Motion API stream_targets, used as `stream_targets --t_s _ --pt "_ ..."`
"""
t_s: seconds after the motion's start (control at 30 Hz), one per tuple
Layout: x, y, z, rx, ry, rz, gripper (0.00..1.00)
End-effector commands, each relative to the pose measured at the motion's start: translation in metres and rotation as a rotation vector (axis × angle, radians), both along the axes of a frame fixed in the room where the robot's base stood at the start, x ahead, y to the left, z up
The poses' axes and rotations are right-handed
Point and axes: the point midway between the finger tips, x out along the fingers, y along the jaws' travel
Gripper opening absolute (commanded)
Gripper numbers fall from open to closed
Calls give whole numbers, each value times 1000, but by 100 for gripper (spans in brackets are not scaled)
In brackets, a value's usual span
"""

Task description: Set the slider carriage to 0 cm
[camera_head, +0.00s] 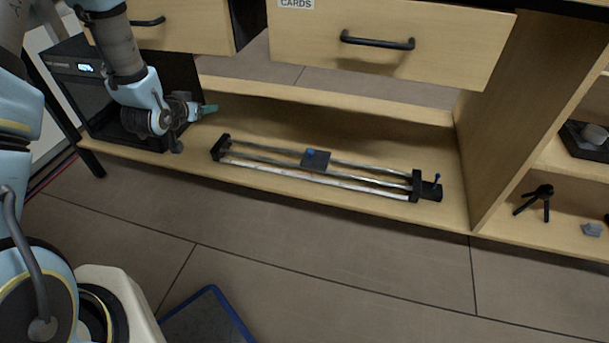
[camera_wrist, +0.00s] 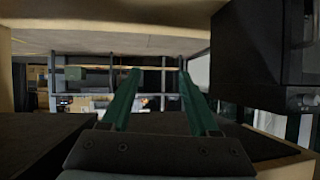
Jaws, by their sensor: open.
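The slider (camera_head: 270,170) lies on the low wooden shelf, with metal rails between two black end blocks. Any scale markings are too small to read. My gripper (camera_head: 210,109) is at the left of the shelf, above and behind the slider's left end, apart from it. In the wrist view my gripper (camera_wrist: 160,76) has its two green fingers spread, with nothing held between them.
A black device with a lit display (camera_head: 87,67) stands left of the slider. Drawers, one labelled CARDS (camera_head: 390,40), overhang the shelf. A wooden upright (camera_head: 525,110) bounds its right end. A small black tripod (camera_head: 540,195) stands further right. Tiled floor in front is mostly clear.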

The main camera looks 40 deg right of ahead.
Motion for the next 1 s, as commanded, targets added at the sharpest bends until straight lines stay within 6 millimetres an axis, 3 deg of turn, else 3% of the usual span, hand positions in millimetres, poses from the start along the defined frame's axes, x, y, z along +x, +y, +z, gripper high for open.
stream_targets --t_s 0.03,0.1,0.23,0.4,0.5,0.63,0.77,1.0 --pt "-13 -22 -49 -35 -22 -58 61" --pt "-30 -50 -82 -99 -60 -137 61" --pt "-71 -92 -140 -225 -113 -280 61" --pt "-122 -123 -194 -374 -148 -425 61" --pt "-144 -131 -211 -435 -154 -479 61" --pt "-158 -135 -220 -480 -158 -514 61" --pt "-161 -144 -220 -492 -160 -524 61" --pt "-153 -184 -221 -492 -163 -525 61"
